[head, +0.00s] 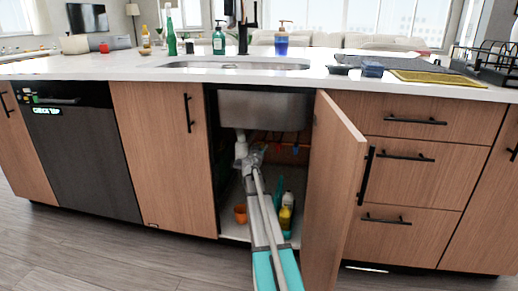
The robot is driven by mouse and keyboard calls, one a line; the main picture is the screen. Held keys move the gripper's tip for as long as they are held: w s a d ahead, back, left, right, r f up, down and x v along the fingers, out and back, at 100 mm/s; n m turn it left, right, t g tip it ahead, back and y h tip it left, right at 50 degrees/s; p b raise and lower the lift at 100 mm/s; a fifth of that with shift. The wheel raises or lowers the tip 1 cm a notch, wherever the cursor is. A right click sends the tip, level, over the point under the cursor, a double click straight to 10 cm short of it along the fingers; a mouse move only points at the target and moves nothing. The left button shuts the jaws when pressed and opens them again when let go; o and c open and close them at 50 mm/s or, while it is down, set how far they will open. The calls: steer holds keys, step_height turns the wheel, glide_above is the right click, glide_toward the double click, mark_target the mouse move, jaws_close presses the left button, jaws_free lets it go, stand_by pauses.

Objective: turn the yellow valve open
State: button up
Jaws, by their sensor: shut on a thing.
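My gripper (254,152) reaches into the open cabinet under the sink, near the pipes at the back. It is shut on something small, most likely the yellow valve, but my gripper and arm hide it. I cannot pick out the yellow valve or how far it is turned. A white drain pipe (241,145) hangs just left of my gripper.
The open wooden door (335,190) stands close on the right of my arm. The steel sink bowl (265,108) is above. An orange cup (240,213) and a yellow bottle (285,216) stand on the cabinet floor beside my arm. The left wall bounds the opening.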

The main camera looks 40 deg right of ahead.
steer(key=shift+w+d+n, duration=0.1)
steer(key=shift+n, duration=0.2)
steer(key=n, duration=0.4)
steer(key=shift+w, duration=0.1)
steer(key=n, duration=0.4)
steer(key=shift+n, duration=0.4)
steer(key=n, duration=0.4)
steer(key=shift+f, duration=0.1)
steer(key=shift+n, duration=2.1)
steer(key=o, duration=1.2)
steer(key=shift+c, duration=0.2)
